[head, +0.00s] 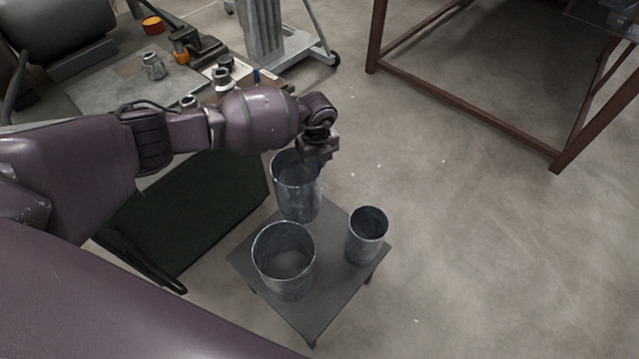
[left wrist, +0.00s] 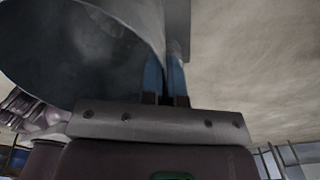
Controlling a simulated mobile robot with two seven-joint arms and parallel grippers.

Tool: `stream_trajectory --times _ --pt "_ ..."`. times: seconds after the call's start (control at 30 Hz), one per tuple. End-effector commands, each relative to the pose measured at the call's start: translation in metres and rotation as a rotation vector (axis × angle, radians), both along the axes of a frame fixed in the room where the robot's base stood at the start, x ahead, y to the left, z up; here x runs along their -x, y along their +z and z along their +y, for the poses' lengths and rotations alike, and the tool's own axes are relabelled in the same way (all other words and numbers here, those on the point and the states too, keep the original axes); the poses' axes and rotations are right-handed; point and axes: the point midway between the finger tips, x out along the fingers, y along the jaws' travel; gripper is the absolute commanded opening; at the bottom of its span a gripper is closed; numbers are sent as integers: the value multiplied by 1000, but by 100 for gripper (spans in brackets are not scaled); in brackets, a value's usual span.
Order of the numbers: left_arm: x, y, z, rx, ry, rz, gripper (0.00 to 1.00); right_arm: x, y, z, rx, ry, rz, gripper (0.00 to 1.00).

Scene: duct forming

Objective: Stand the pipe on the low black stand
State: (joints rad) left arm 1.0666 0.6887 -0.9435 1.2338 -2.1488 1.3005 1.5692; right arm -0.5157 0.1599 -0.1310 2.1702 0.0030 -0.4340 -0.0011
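A grey metal pipe (head: 297,192) hangs or stands upright at the far corner of the low black stand (head: 330,275); I cannot tell whether its bottom touches the top. My left gripper (head: 318,160) is at the pipe's upper right rim. In the left wrist view, the blue fingers (left wrist: 166,78) sit on either side of the wall of the pipe (left wrist: 80,55), closed on it. The fingertips are partly hidden by the pipe. My right gripper is in neither view.
A wide pipe (head: 284,262) and a narrower pipe (head: 367,236) stand upright on the stand, close to the held one. A dark green panel (head: 195,215) lies to the left. A brown metal frame (head: 465,105) stands at upper right. The floor on the right is clear.

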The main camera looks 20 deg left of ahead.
Motion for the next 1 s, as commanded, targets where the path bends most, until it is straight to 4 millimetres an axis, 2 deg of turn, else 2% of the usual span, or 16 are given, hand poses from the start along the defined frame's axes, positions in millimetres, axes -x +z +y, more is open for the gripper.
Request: stream_trajectory --times 0.03,0.1,0.33,0.47,0.73,0.83,1.0 --pt "2 -18 -1 0 0 9 0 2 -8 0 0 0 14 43" --pt "2 -29 -1 1 -1 7 0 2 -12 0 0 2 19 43" --pt "-1 -42 -1 1 -1 -2 0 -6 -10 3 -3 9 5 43" --pt "0 -49 -1 1 -1 -1 0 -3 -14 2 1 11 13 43" --pt "2 -95 -1 1 -1 8 0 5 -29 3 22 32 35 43" --pt "1 -101 0 0 -1 4 0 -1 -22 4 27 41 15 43" --pt "-1 -97 0 0 -1 -4 0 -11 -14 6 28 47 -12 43"
